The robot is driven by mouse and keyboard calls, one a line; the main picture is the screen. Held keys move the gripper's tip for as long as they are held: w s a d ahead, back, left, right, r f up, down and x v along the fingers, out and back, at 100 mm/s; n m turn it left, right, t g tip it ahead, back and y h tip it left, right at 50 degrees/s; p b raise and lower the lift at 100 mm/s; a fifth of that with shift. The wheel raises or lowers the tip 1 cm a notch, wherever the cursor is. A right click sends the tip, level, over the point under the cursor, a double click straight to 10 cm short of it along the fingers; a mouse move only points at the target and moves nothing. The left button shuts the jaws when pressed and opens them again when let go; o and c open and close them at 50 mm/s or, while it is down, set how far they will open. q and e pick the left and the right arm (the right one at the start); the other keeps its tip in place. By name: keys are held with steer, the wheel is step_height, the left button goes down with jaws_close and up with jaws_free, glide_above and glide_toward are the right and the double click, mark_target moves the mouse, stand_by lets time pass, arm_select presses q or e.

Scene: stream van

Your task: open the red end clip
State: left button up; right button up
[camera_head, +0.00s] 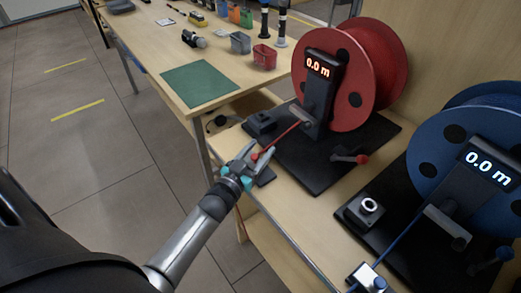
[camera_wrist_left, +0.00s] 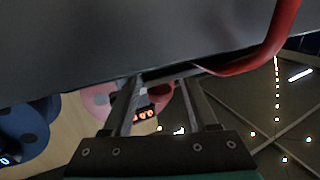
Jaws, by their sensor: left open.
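The red cable (camera_head: 285,137) runs from the red reel down toward the near bench edge. A small dark block (camera_head: 265,176) lies at that edge beside my left gripper (camera_head: 259,156); it may be the red end clip, but my fingers partly cover the area. My left gripper is open, with its fingers around or just above the cable's red end. In the left wrist view a large dark grey surface (camera_wrist_left: 130,35) fills the top, very close to the fingers, with a red tube (camera_wrist_left: 275,45) at its right. I cannot tell whether the fingers touch it. My right gripper is out of view.
The red reel (camera_head: 378,75) with a "0.0 m" display (camera_head: 319,64) stands on a black base plate (camera_head: 315,178). A blue reel (camera_head: 432,150) stands to the right. A table with a green mat (camera_head: 199,84) and red bin (camera_head: 264,57) is behind. Floor is clear at left.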

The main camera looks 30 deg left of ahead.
arm_select(q)
steer(key=shift+w, duration=0.4)
jaws_close()
stand_by(1.3)
